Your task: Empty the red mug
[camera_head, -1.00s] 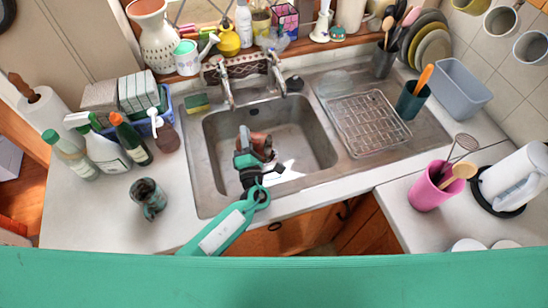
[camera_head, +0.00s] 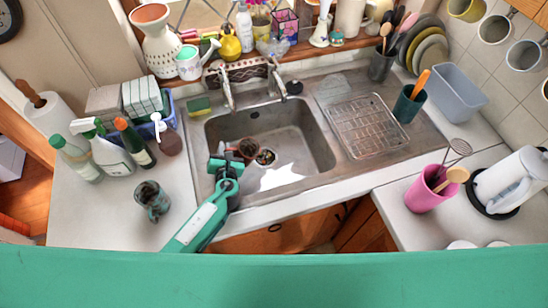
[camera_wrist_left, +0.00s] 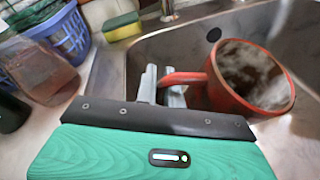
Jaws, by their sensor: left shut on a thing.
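The red mug (camera_head: 249,147) is held over the left part of the sink basin (camera_head: 305,135). My left gripper (camera_head: 235,154) is shut on its handle. In the left wrist view the red mug (camera_wrist_left: 245,78) is right of the gripper fingers (camera_wrist_left: 165,88), its mouth facing up toward the camera, somewhat tilted. Its inside looks brownish with pale smears; I cannot tell whether anything is left in it. My right gripper is not in view.
A yellow-green sponge (camera_head: 199,105) sits at the sink's back left corner. A wire rack (camera_head: 367,124) lies on the drainboard. The basin's right side is free.

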